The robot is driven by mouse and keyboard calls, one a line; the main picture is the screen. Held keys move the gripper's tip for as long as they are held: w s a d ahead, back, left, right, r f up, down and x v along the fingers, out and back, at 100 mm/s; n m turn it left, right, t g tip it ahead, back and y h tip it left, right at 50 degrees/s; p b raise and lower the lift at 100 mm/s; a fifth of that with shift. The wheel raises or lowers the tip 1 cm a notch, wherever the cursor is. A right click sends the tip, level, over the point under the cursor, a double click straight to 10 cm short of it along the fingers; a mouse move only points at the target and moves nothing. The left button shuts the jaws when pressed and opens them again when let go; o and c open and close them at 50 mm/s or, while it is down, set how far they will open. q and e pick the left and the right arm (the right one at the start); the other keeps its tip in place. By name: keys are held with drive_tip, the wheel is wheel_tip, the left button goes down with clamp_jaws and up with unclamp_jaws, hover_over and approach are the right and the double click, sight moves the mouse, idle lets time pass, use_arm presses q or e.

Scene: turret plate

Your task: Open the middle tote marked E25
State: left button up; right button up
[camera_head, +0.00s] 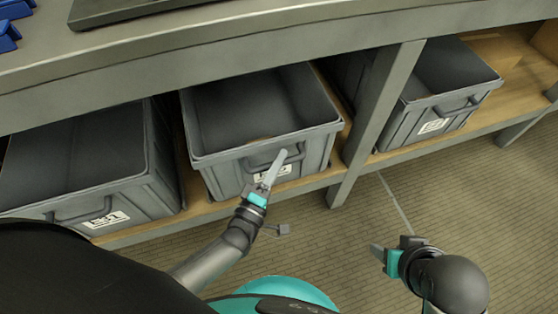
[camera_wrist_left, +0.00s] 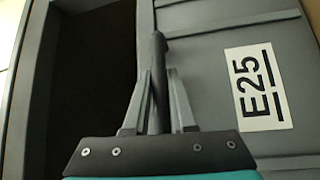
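The middle tote (camera_head: 228,165) is a grey open-topped bin on the lower shelf. Its front label (camera_wrist_left: 258,86) reads E25 in the left wrist view; in the head view my gripper partly covers it. The tote's dark handle (camera_wrist_left: 158,85) runs between the two fingers of my left gripper (camera_wrist_left: 159,75), which appear closed on it from both sides. In the head view my left gripper (camera_head: 281,157) reaches the handle at the tote's front. My right gripper (camera_head: 377,254) is over the floor, away from the totes; its finger gap is not clear.
A second grey tote (camera_head: 150,165) stands to the left and another (camera_head: 407,118) to the right, beyond a grey post (camera_head: 375,110). The worktop (camera_head: 280,25) overhangs the totes. The floor (camera_head: 350,220) in front is clear.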

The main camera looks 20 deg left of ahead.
use_arm(q)
clamp_jaws()
idle(0.9)
